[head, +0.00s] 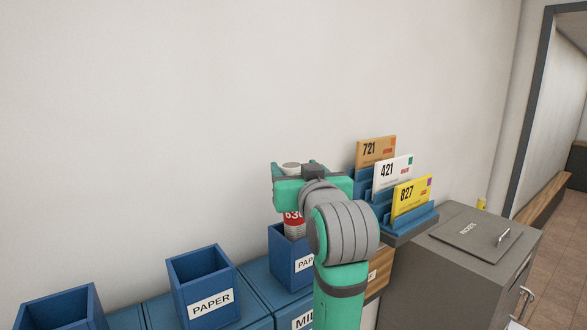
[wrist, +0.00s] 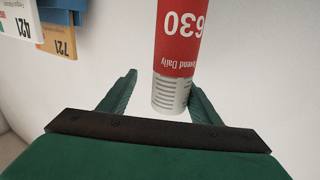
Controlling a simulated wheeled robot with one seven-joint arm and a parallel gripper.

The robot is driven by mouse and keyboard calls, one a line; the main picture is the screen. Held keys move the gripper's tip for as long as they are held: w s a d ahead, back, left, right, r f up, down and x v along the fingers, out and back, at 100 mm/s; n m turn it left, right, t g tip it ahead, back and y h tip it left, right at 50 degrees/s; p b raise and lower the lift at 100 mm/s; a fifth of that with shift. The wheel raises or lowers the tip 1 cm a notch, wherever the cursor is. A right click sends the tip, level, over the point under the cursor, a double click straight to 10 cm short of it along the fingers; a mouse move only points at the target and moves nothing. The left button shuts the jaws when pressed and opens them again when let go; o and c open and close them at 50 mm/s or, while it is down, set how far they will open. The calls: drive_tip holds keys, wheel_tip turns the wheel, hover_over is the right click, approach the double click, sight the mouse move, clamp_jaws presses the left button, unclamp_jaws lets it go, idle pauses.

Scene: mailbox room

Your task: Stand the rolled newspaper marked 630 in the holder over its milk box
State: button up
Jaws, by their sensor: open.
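The rolled newspaper (head: 294,222), white with a red band marked 630, stands upright in the right-hand blue PAPER holder (head: 291,259) in the head view. The holder sits on a blue milk box (head: 295,318) whose label is partly hidden by my arm. My gripper (head: 297,167) is at the newspaper's top end, with the jaws open. In the wrist view the newspaper (wrist: 179,40) shows between the two spread fingers of my gripper (wrist: 163,84), with a gap on the left side; contact on the right is unclear. The newspaper's lower end is hidden inside the holder.
Two other blue holders, one labelled PAPER (head: 203,286) and one at the far left (head: 62,311), stand empty-looking. A blue rack (head: 412,220) with envelopes 721, 421 and 827 is close right of my arm. A grey packets bin (head: 450,265) stands further right. The wall is behind.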

drive_tip(key=v, duration=0.9)
drive_tip(key=shift+s, duration=0.15)
